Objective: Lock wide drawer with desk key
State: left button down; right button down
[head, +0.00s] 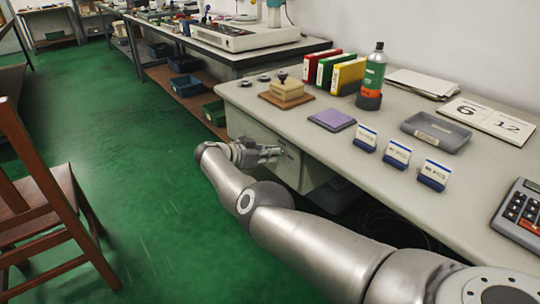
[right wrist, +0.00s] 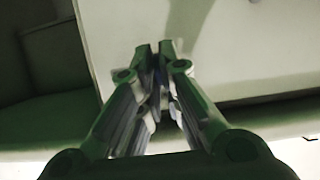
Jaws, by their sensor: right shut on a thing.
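My right gripper (head: 272,154) is at the grey drawer front (head: 294,168) under the near desk's edge, at the end of my arm. In the right wrist view the fingertips (right wrist: 158,48) are shut close together against a pale panel (right wrist: 240,50). A small dark bluish thing (right wrist: 156,63) shows between the fingers, most likely the desk key; it is mostly hidden. The lock is hidden behind the fingers, so I cannot tell how far the key is in or how it is turned. My left gripper is not in view.
The desktop (head: 300,118) holds a stamp on a wooden base (head: 287,90), binders (head: 348,76), a bottle (head: 373,75), small label stands (head: 397,153), a grey tray (head: 436,131) and a calculator (head: 522,212). A wooden chair (head: 40,205) stands at the left. The green floor between is clear.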

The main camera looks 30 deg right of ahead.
jog(key=c, duration=1.6)
grip_release()
jog(key=shift+a, duration=0.15)
jog(key=v, duration=1.1)
jog(key=shift+a+r, duration=0.25)
jog(key=shift+a, duration=0.05)
